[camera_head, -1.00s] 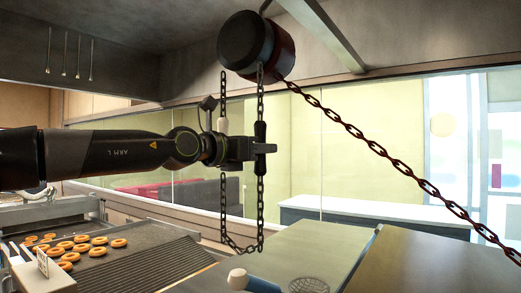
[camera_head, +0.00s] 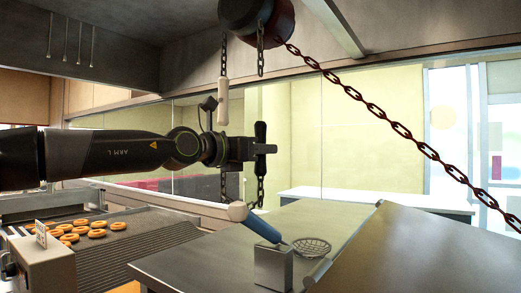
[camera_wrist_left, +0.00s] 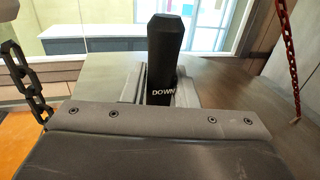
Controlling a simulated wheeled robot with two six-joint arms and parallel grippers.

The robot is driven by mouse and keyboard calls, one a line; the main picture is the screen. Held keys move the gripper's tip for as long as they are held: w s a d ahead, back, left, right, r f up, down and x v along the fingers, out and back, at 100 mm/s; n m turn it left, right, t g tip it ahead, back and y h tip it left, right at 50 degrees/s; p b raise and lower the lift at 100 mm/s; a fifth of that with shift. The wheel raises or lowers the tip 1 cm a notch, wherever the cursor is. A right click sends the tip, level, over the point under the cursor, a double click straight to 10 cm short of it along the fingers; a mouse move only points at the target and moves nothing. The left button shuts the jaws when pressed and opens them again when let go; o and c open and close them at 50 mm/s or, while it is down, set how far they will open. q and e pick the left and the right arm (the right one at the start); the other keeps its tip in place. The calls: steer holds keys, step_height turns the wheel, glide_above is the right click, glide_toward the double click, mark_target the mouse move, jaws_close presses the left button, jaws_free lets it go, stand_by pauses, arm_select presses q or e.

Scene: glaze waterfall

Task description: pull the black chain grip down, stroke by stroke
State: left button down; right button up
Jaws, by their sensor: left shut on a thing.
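The black chain grip (camera_head: 260,132) hangs upright below the dark hoist drum (camera_head: 245,12). My left gripper (camera_head: 263,149) is shut on it, with the grip showing above and below the fingers. In the left wrist view the grip (camera_wrist_left: 162,60) stands between my fingers (camera_wrist_left: 160,98) and reads "DOWN". A short chain (camera_head: 261,60) hangs from the drum; I see no links between it and the grip. Some chain (camera_head: 261,190) shows below the grip. A white grip (camera_head: 223,102) hangs on the other strand, left of the black one. My right gripper is not in view.
A thick rusty chain (camera_head: 373,108) slants from the drum to the lower right. Below are a metal counter (camera_head: 200,262), a blue-handled tool (camera_head: 262,224), a metal box (camera_head: 273,268) and a wire strainer (camera_head: 311,246). Doughnuts (camera_head: 97,233) lie at the left.

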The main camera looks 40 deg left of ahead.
mark_target(256, 174)
arm_select(q)
step_height(256, 174, down, 6)
steer(key=b, duration=0.4)
steer(key=shift+r+b, duration=0.15)
steer(key=shift+b, duration=0.15)
steer(key=shift+r, duration=0.1)
step_height(256, 174, up, 18)
steer(key=p, duration=1.7)
steer(key=shift+f, duration=0.35)
